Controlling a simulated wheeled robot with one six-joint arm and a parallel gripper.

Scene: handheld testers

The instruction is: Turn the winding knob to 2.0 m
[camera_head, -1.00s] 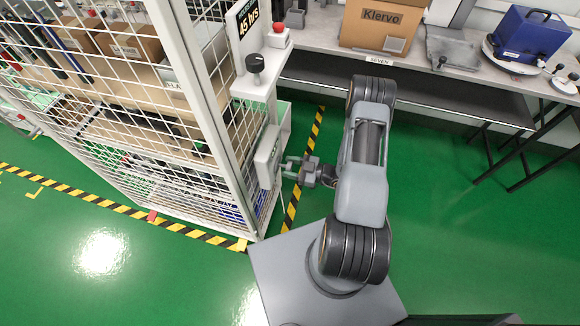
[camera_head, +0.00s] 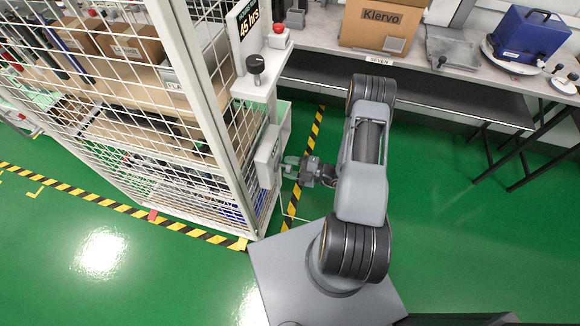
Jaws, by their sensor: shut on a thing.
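A white box (camera_head: 268,156) is fixed to the cage's corner post. My gripper (camera_head: 289,168) is at the right side of this box, level with its lower half. Its fingers are drawn together on a small part at the box's side, which I take to be the winding knob. The fingers and the box's edge hide most of this part. No length reading or scale for it can be made out in this view.
Above the box, a white bracket (camera_head: 262,88) carries a black knob (camera_head: 255,64), a red button (camera_head: 279,28) and a display (camera_head: 247,22) reading 45 hrs. The wire cage (camera_head: 190,150) stands left. A bench (camera_head: 410,73) runs behind.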

